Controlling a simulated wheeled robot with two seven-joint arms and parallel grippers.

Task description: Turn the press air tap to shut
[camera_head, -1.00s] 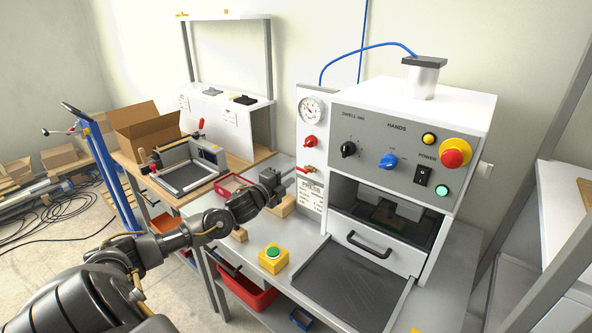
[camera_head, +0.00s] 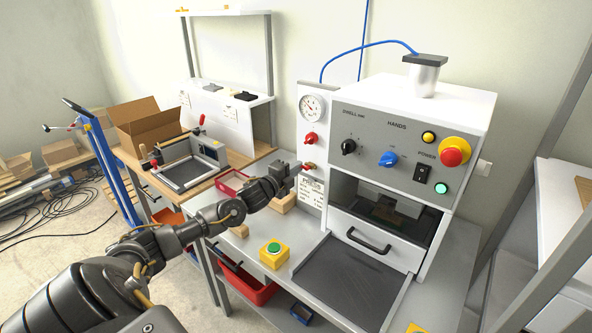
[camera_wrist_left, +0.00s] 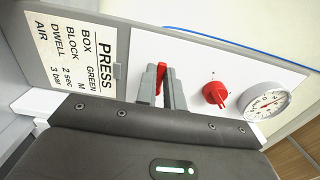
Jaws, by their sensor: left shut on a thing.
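The press air tap's red lever (camera_wrist_left: 160,76) is on the white panel beside the press, below a red knob and a gauge. In the wrist view it stands between my left gripper's two grey fingers (camera_wrist_left: 163,84), which are shut on it. In the head view my left gripper (camera_head: 299,168) reaches the panel at the tap (camera_head: 308,166), and only a bit of red shows past the fingers. The tap's body is mostly hidden by the fingers. My right gripper is not in view.
The red knob (camera_wrist_left: 215,94) and the round gauge (camera_wrist_left: 266,105) are close to the gripper. A label plate (camera_head: 311,190) is below the tap. The press box (camera_head: 400,150) stands to the right.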

